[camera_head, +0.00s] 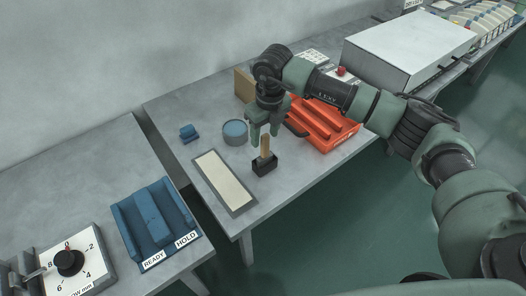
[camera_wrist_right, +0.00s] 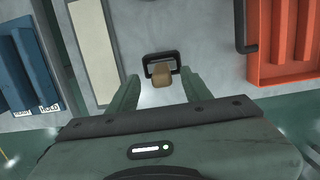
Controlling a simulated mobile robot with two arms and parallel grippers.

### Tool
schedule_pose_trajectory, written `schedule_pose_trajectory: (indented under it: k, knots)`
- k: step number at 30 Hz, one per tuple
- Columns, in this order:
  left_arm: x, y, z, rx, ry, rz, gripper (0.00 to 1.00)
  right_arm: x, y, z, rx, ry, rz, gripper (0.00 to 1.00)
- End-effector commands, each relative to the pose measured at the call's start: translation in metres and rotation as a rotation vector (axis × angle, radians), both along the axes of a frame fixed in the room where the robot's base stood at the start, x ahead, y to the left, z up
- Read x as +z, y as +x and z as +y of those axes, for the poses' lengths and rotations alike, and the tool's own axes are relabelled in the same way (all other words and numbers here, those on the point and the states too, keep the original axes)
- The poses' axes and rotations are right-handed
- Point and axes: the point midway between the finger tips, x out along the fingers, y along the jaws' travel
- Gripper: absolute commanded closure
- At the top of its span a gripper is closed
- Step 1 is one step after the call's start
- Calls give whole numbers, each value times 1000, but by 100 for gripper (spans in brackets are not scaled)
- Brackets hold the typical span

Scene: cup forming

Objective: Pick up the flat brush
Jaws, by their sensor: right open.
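The flat brush (camera_head: 265,147) stands upright with its light wooden handle up in a small black holder (camera_head: 264,167) on the middle table. The brush head is hidden inside the holder. My right gripper (camera_head: 264,133) is open just above the brush, fingers pointing down. In the right wrist view, the handle (camera_wrist_right: 161,101) shows between the two open fingers (camera_wrist_right: 160,82), with the black holder (camera_wrist_right: 147,66) beyond. I cannot tell whether a finger touches the handle. My left gripper is not in view.
A cream panel in a grey frame (camera_head: 225,181) lies left of the holder. A round grey-blue container (camera_head: 235,139) and a small blue block (camera_head: 188,131) are behind it. An orange tray (camera_head: 340,134) is close on the right. A blue tray (camera_head: 126,226) sits on the left table.

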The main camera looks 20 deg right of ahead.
Motion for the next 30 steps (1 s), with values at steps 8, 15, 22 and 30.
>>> schedule_pose_trajectory:
  k: [8,15,22,30]
  knots:
    - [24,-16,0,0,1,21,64,-34,5,0,0,-1,5,51]
    - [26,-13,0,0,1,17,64,-57,8,0,2,1,0,51]
    - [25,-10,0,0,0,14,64,-58,8,1,2,1,0,62]
    - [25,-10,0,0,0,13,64,-57,9,1,1,1,-1,100]
